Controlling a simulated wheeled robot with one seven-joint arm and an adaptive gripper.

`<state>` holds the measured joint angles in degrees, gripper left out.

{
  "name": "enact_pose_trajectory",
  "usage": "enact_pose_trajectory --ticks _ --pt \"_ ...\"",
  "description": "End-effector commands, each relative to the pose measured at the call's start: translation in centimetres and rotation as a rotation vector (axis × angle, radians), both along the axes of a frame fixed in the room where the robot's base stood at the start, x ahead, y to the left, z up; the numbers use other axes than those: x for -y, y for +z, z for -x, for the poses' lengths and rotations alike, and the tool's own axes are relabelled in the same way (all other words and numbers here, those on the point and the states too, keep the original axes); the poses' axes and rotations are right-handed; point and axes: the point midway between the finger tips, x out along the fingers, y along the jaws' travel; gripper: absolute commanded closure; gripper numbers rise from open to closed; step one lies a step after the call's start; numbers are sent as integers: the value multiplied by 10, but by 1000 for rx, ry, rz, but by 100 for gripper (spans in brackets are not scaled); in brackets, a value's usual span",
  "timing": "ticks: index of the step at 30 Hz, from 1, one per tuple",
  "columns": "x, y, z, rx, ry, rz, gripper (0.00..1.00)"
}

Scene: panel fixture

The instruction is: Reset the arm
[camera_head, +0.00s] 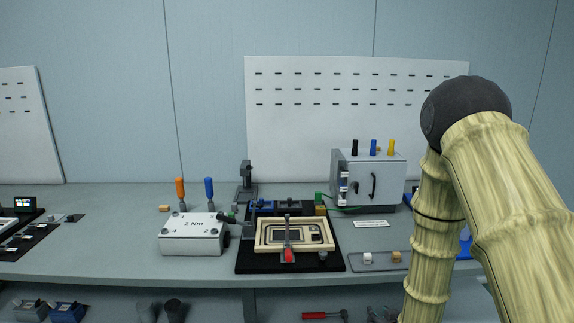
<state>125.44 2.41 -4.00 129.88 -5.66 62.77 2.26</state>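My arm fills the right side of the view, with pale yellow-green links and a dark joint at its bend. The lower link runs down out of the bottom of the picture. My gripper is outside the picture, so its state is hidden. The panel fixture (262,236) sits on a black mat (258,265) in the middle of the grey bench (120,232).
A white "2 Nm" box (192,245) stands left of the fixture, with an orange-handled (180,188) and a blue-handled tool (209,187) behind it. A grey cabinet (390,179) stands at back right. A small tray (378,269) lies near my arm. A white pegboard (300,125) backs the bench.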

Motion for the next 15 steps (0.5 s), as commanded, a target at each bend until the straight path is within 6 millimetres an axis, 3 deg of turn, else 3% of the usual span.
enact_pose_trajectory --ticks 6,11,15 --pt "-7 -80 99 -297 -14 -4 71" --pt "-13 -124 181 -510 -20 -8 71" --pt "-18 -149 257 -696 -26 -11 71"
